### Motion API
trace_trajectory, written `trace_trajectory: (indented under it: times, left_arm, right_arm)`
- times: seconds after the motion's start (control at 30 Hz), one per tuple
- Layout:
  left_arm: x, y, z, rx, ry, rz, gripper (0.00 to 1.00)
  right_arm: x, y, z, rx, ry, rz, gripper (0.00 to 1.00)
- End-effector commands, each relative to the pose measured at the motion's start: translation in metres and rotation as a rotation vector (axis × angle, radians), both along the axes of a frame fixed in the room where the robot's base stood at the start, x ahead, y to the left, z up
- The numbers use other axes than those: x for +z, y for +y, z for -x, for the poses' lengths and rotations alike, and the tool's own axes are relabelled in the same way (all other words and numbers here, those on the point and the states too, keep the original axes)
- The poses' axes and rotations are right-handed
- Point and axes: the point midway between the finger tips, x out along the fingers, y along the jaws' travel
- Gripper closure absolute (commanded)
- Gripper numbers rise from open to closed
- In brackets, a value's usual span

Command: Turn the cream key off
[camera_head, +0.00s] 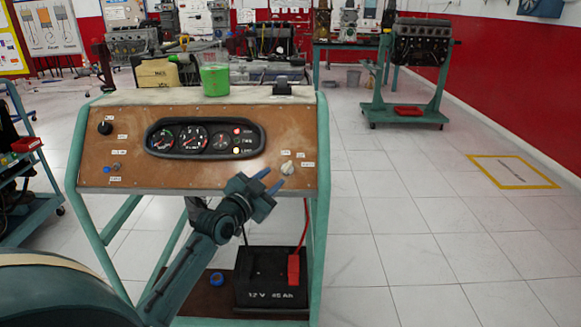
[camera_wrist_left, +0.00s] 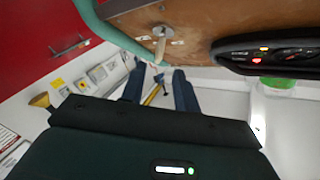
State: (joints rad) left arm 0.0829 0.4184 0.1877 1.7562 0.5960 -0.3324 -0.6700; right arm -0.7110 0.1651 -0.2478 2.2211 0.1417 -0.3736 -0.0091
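The cream key (camera_head: 288,168) sits in the lower right of the brown instrument panel (camera_head: 200,180). In the left wrist view the key (camera_wrist_left: 160,46) shows its narrow cream handle near the top centre, beyond my fingertips. My left gripper (camera_head: 269,181) is in front of the panel, just below and left of the key. Its blue fingers are apart with nothing between them; they also show in the left wrist view (camera_wrist_left: 158,82). The key appears clear of the fingers. My right gripper is not in view.
The gauge cluster (camera_head: 206,138) has red and yellow lamps lit. A black knob (camera_head: 105,128) is at the panel's left. A battery (camera_head: 265,280) sits below. Open floor lies right of the stand.

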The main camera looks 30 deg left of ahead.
Motion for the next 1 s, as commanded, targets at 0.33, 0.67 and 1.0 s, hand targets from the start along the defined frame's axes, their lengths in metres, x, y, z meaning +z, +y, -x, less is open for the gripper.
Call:
trace_trajectory:
  times: [0.33,0.67,1.0]
  left_arm:
    - [-0.001,0.002,-0.066,0.0,0.0,0.003,0.69]
    - [0.0,0.003,-0.083,-0.001,0.0,0.001,0.69]
    - [0.0,0.003,-0.083,-0.001,0.0,0.001,0.81]
  right_arm:
    - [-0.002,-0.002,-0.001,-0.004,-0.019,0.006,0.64]
    - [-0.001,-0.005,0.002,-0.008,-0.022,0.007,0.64]
    - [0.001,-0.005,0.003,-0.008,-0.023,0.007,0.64]
